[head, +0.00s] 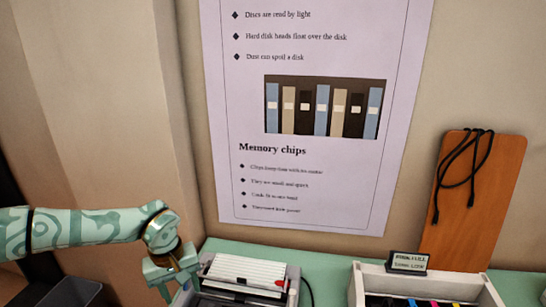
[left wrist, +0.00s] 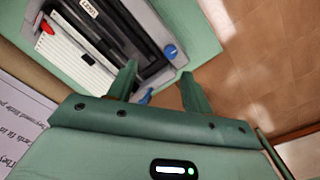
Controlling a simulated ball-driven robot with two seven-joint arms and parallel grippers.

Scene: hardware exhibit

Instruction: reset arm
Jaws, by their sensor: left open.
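My left arm comes in from the left in the head view. Its green gripper (head: 176,284) hangs low, beside the left end of a grey device (head: 207,258) with a white ribbed top. In the left wrist view the two fingers (left wrist: 160,72) are spread apart, with no object held between them. That view shows the device's grey frame (left wrist: 153,22), a blue knob (left wrist: 170,52) and a red tab (left wrist: 47,28) beyond the fingertips. A small blue part (left wrist: 146,96) shows between the fingers; I cannot tell what it belongs to. My right gripper is not in view.
The device stands on a green tabletop (head: 326,262). A white box (head: 357,287) with a small black sign (head: 408,262) stands to the right. An orange board (head: 480,215) with a black cord leans on the wall. A poster (head: 300,215) hangs behind. A dark bin (head: 75,293) is lower left.

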